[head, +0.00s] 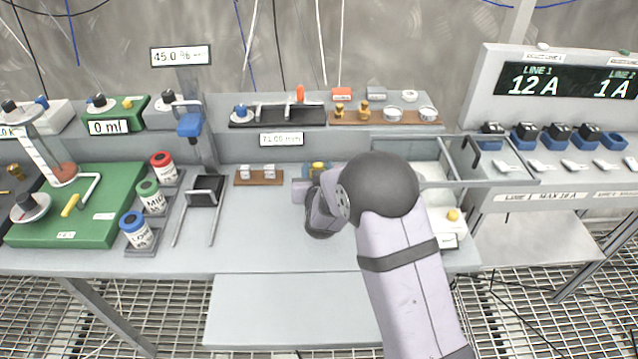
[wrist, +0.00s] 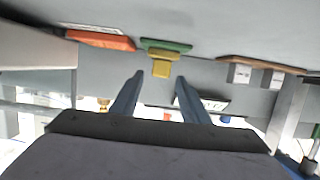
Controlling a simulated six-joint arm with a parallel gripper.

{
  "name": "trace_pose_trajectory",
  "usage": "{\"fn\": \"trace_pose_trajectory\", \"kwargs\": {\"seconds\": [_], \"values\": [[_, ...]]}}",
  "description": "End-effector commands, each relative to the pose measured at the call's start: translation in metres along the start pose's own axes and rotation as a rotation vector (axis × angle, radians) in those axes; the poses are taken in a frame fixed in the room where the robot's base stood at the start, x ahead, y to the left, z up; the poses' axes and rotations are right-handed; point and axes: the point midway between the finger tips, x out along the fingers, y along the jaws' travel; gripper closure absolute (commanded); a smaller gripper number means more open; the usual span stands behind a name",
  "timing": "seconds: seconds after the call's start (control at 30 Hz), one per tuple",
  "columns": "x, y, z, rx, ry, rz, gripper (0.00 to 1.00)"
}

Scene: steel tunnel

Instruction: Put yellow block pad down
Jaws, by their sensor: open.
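A yellow block (wrist: 161,68) shows in the wrist view at a green pad (wrist: 166,46); I cannot tell whether it rests on the pad or on the bench beside it. In the head view, the yellow block (head: 318,167) shows just behind my wrist, which hides most of the spot around it. My gripper (wrist: 158,84) is open, with its two fingers apart and nothing between them. The block lies beyond the fingertips, roughly in line with the gap, and looks clear of both fingers.
A brown board (head: 259,178) with two white blocks lies left of my wrist. An orange piece (wrist: 100,40) lies on the other side of the pad. A raised shelf (head: 290,148) runs behind. A glass-walled case (head: 465,165) stands to the right.

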Motion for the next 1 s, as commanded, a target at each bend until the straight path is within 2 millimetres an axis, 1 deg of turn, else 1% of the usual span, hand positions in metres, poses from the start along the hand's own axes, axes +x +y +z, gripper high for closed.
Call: {"fn": "trace_pose_trajectory", "kwargs": {"seconds": [0.4, 0.6, 0.8, 1.0], "values": [[-0.067, -0.001, 0.000, 0.001, 0.002, -0.002, 0.59], [-0.093, -0.001, 0.000, 0.001, 0.001, -0.002, 0.59], [-0.105, 0.000, 0.000, 0.001, 0.001, -0.001, 0.59], [-0.107, 0.000, 0.000, 0.001, 0.000, 0.000, 0.59]]}}
